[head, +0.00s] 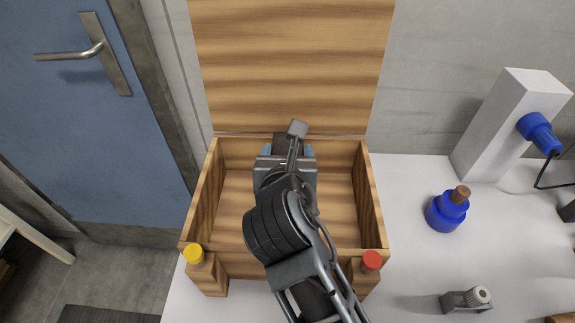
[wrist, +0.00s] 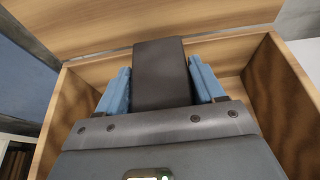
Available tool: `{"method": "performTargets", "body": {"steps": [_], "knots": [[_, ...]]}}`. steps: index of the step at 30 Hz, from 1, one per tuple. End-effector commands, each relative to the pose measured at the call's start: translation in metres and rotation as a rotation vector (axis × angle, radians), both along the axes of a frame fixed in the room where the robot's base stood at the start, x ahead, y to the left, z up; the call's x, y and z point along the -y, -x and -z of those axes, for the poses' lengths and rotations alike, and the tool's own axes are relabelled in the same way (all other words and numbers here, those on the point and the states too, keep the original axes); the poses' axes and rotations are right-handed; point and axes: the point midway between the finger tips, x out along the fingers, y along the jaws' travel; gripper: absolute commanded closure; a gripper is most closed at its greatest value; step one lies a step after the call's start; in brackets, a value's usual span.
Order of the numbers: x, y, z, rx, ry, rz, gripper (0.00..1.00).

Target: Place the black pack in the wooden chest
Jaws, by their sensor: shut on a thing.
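The wooden chest (head: 199,205) stands on the white table with its lid (head: 290,65) raised against the wall. My gripper (head: 286,150) is over the inside of the chest, toward its back. In the wrist view, the blue fingers of my gripper (wrist: 161,85) are shut on the black pack (wrist: 160,70), one on each side. The pack's lower part is hidden by the gripper body, and I cannot tell whether it touches the chest floor. In the head view my arm hides most of the black pack (head: 283,140). The chest's visible floor is bare.
A yellow knob (head: 194,253) and a red knob (head: 371,261) sit at the chest's front corners. A blue bottle (head: 446,211), a grey block (head: 510,120) with a blue plug, and a small metal fixture (head: 467,299) stand right. A blue door (head: 80,130) is left.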

Motion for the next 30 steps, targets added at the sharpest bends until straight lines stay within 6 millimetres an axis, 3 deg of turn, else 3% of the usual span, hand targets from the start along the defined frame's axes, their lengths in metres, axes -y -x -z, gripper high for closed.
{"method": "performTargets", "body": {"steps": [6,17,18,26,30], "knots": [[0.0,0.0,0.03,-0.001,0.002,-0.001,0.68],[0.0,0.0,0.033,0.0,0.0,0.0,0.68],[0.0,0.0,0.035,-0.001,0.0,0.0,0.31],[0.0,0.0,0.034,-0.001,0.0,0.0,0.07],[0.0,0.0,0.034,-0.001,0.0,0.0,0.07]]}}
